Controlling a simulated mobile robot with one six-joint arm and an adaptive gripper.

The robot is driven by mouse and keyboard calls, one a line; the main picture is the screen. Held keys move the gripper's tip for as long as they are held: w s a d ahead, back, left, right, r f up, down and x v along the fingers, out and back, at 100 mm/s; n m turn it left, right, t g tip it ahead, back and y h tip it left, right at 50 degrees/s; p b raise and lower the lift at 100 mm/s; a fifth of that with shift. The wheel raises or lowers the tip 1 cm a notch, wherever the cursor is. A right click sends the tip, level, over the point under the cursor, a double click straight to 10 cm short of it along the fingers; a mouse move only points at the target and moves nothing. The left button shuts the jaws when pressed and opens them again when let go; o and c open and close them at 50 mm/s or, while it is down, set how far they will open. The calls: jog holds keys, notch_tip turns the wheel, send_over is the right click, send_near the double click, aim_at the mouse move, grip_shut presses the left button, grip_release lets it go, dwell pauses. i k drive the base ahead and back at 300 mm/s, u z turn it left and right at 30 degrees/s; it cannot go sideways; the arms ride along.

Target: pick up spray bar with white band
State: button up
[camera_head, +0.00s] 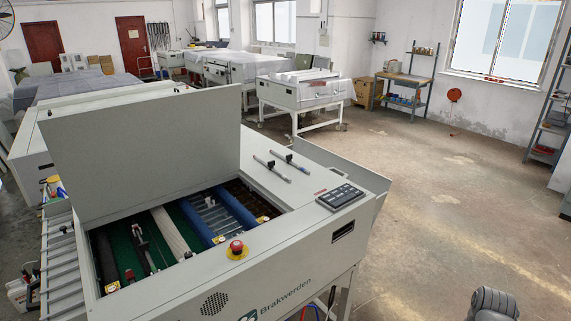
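Two slim spray bars lie side by side on the flat top of the plate processor, apart from each other. One bar (271,169) lies nearer the open lid, and the other bar (291,161) lies to its right. Both look grey with dark fittings. They are too small here to tell which one has a white band. A rounded grey part at the bottom right edge looks like a piece of my arm, well away from the bars. My gripper is not in view.
The plate processor (270,270) has a raised lid (140,150), an open bay with rollers, a red emergency button (237,247) and a control panel (341,196). Open floor (460,220) lies to its right. Another machine (300,92), a workbench (403,80) and shelves stand farther back.

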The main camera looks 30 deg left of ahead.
aim_at(270, 165)
jog(key=u, duration=0.35)
jog(key=i, duration=0.85)
jog(key=u, duration=0.75)
